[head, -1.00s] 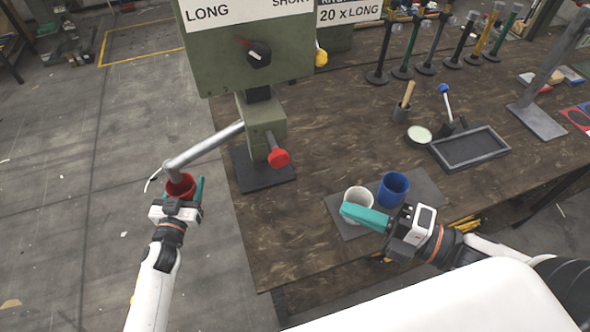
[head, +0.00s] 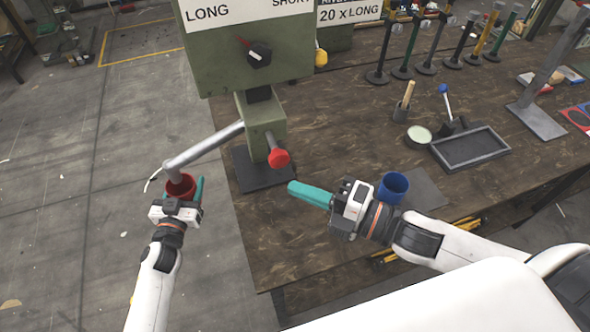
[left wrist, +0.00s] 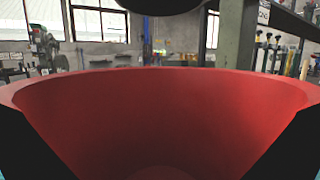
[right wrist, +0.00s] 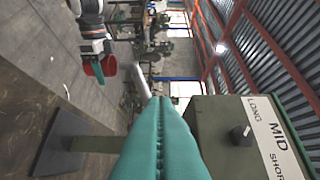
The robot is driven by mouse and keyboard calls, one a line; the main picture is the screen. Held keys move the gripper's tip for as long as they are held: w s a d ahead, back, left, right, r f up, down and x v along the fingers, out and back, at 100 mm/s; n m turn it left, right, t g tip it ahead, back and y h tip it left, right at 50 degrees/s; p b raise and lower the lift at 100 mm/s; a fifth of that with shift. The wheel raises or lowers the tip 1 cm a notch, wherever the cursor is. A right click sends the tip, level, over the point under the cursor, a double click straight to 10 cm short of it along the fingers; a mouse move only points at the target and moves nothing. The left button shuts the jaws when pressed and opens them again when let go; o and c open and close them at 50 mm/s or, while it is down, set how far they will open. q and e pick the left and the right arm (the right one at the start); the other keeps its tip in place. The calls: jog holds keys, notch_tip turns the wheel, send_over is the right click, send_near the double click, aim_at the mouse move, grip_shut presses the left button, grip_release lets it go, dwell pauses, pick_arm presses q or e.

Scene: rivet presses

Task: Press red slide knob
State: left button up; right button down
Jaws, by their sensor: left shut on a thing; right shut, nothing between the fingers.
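The red slide knob (head: 278,158) sticks out on a short rod from the lower front of the green press (head: 262,118). My right gripper (head: 292,187) is shut and empty, with its teal fingers a little below and right of the knob, apart from it. In the right wrist view its shut fingers (right wrist: 160,110) point at the press, and the knob does not show clearly. My left gripper (head: 178,200) is shut on a red cup (head: 181,187) under the end of the grey tube (head: 205,147). The cup's inside (left wrist: 160,115) fills the left wrist view.
A blue cup (head: 393,188) stands on a grey mat (head: 425,193) behind my right wrist. A black tray (head: 469,146), a round tin (head: 418,136) and a blue-topped tool (head: 446,105) lie further right. The press's selector dial (head: 259,54) is above the knob.

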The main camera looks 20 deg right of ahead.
jog(key=shift+w+a, duration=0.2)
jog(key=shift+w, duration=1.95)
jog(key=shift+w, duration=0.1)
jog(key=shift+w+r, duration=0.1)
jog(key=shift+w, duration=1.8)
jog(key=shift+d, duration=0.1)
jog(key=shift+s, duration=0.6)
jog(key=s, duration=0.3)
jog(key=shift+s+d, duration=0.1)
jog(key=shift+s, duration=0.15)
send_near(289, 161)
jog(key=shift+s+r, duration=0.1)
jog(key=shift+s, duration=1.55)
